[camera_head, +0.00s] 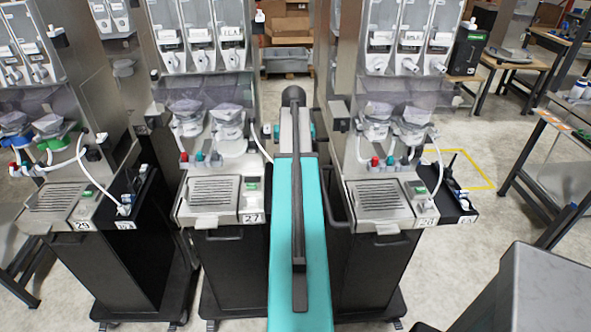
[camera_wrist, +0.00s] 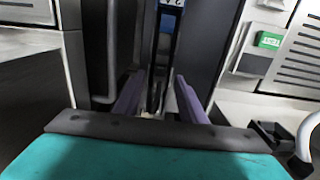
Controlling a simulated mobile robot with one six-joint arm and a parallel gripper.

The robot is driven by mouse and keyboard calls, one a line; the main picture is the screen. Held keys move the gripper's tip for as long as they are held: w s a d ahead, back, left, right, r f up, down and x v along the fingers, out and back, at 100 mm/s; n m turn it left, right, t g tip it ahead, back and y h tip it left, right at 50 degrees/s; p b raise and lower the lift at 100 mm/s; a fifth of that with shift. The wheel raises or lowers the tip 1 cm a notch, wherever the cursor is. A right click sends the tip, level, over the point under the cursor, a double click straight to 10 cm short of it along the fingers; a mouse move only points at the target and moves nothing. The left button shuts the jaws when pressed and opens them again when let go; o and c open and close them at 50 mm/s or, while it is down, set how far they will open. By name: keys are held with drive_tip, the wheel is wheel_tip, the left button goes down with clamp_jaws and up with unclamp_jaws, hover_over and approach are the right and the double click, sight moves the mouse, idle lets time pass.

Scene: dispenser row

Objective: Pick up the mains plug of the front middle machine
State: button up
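The front middle machine (camera_head: 210,198) carries the number 27. A white cable (camera_head: 260,146) on its right side runs behind my teal arm. Its mains plug cannot be made out in the head view, where my arm covers that side. My gripper is hidden in the head view. In the wrist view my gripper (camera_wrist: 159,84) shows two purple fingers standing apart, pointing into a narrow dark gap beside a machine. A small pale shape lies low between the fingers, partly hidden; I cannot tell whether it is the plug or whether the fingers touch it.
Machine 28 (camera_head: 378,196) stands close on the right and machine 29 (camera_head: 58,198) on the left. A white panel with a green display (camera_wrist: 268,40) is right of the fingers. A white hose (camera_wrist: 307,135) curves at lower right. Open floor (camera_head: 455,265) shows right of machine 28.

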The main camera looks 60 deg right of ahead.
drive_tip(key=shift+c, duration=0.5)
clamp_jaws()
drive_tip(key=shift+r, duration=0.1)
wheel_tip(320, 180, up, 10)
drive_tip(key=p, duration=0.6)
drive_tip(key=shift+p, duration=0.3)
drive_tip(key=shift+r+p, duration=0.7)
drive_tip(key=shift+r, duration=0.3)
idle(1.6)
wheel_tip(320, 180, up, 3)
drive_tip(key=shift+f+p, duration=0.1)
drive_tip(key=shift+p, duration=0.75)
